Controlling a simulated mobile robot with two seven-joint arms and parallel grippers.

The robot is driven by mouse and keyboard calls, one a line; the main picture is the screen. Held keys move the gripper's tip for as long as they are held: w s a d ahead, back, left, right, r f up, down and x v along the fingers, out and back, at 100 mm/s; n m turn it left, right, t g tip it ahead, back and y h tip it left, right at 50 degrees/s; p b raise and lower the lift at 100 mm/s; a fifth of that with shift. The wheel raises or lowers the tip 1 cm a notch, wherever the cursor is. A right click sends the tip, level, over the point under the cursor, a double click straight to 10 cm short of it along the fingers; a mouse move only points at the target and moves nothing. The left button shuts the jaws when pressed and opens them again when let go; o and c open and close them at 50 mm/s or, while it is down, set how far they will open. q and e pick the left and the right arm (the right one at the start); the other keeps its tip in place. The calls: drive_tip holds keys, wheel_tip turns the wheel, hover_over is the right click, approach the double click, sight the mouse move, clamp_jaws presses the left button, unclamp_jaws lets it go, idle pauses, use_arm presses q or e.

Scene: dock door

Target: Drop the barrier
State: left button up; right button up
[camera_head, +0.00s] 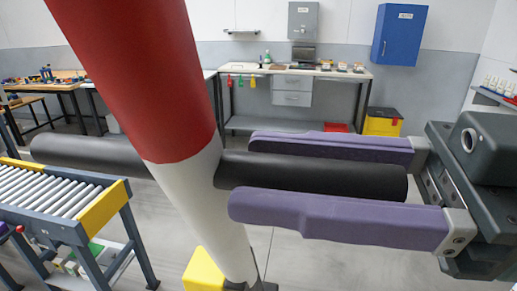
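The barrier pole (165,85), red above and white below, leans steeply across the view, its top toward the upper left. A thick black bar sticks out on both sides of it, with a left part (90,153) and a right part (310,175). My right gripper (240,172) comes in from the right. Its two purple fingers lie along the right part, one on the far side and one on the near side. The bar fills most of the space between them, but I cannot tell whether they press on it. My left gripper is not in view.
A roller conveyor (55,190) with yellow ends stands at the left. A yellow block (203,272) is low behind the pole. A workbench (335,72) and a blue wall cabinet (398,35) are at the back. Grey floor (335,262) is clear below my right gripper.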

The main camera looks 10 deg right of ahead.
sight(421, 191)
drive_tip(key=shift+o, duration=0.7)
drive_tip(key=shift+d+f, duration=0.1)
drive_tip(key=shift+d, duration=0.1)
drive_tip(key=v, duration=0.1)
drive_tip(key=b+v, duration=0.2)
drive_tip(key=v, duration=0.1)
drive_tip(key=shift+s+f, duration=0.1)
drive_tip(key=shift+f, duration=0.2)
drive_tip(key=v, duration=0.3)
drive_tip(key=b+v, duration=0.1)
drive_tip(key=shift+d+r, duration=0.2)
drive_tip(key=shift+r, duration=0.15)
drive_tip(key=shift+s+d+r, duration=0.1)
drive_tip(key=shift+s+d, duration=0.1)
drive_tip(key=shift+d, duration=0.35)
